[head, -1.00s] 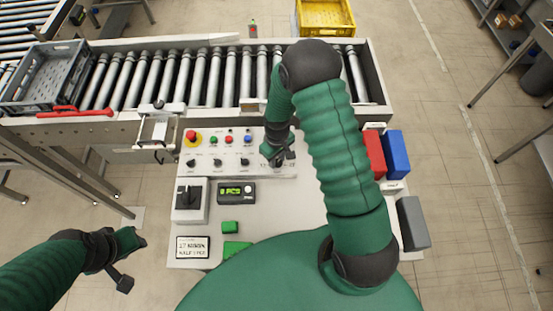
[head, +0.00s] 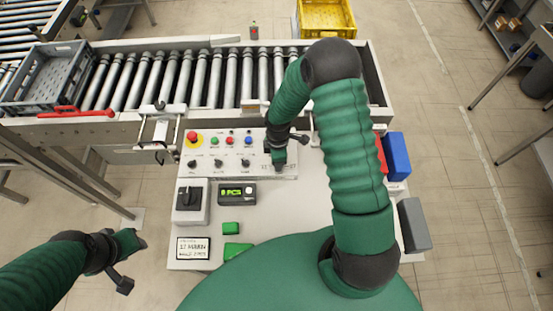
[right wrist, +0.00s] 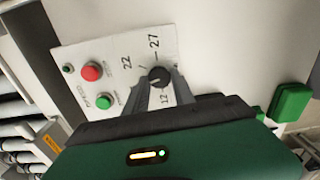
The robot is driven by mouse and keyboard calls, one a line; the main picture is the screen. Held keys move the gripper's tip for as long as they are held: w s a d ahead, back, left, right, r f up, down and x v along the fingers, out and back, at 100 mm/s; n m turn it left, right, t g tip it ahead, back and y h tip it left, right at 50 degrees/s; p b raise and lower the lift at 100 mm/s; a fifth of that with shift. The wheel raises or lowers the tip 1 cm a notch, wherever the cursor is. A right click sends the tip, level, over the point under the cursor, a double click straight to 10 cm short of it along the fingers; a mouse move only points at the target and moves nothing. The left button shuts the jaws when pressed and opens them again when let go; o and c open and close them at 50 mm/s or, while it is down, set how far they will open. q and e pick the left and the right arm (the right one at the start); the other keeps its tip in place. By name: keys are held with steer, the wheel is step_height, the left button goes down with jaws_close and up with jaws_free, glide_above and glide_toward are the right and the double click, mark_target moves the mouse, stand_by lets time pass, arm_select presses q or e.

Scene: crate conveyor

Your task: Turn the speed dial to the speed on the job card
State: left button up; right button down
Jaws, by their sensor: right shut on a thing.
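The speed dial (right wrist: 158,77) is a small black knob on the white panel in the right wrist view. The numbers 22, 27 and 12 show around it; its pointer direction is hard to tell. My right gripper (right wrist: 160,82) is shut on the dial, one finger on each side. In the head view my right gripper (head: 279,164) covers the dial at the panel's right end. The job card (head: 193,248) lies at the front left of the table; its top line seems to read 17 M/MIN. My left gripper (head: 135,262) is off the table at left; its jaw opening is unclear.
The control panel (head: 222,168) also carries a red stop button (head: 192,138), coloured buttons and black knobs. The roller conveyor (head: 200,80) runs behind.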

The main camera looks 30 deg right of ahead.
steer(key=shift+s+d+n, duration=0.1)
steer(key=shift+d+n, duration=0.05)
steer(key=shift+n, duration=0.95)
steer(key=shift+d+r+n+p, duration=0.1)
steer(key=shift+n+p, duration=0.2)
steer(key=shift+n, duration=0.1)
steer(key=c, duration=1.3)
jaws_free()
steer(key=shift+c, duration=0.2)
steer(key=shift+o, duration=1.4)
steer(key=shift+d, duration=0.15)
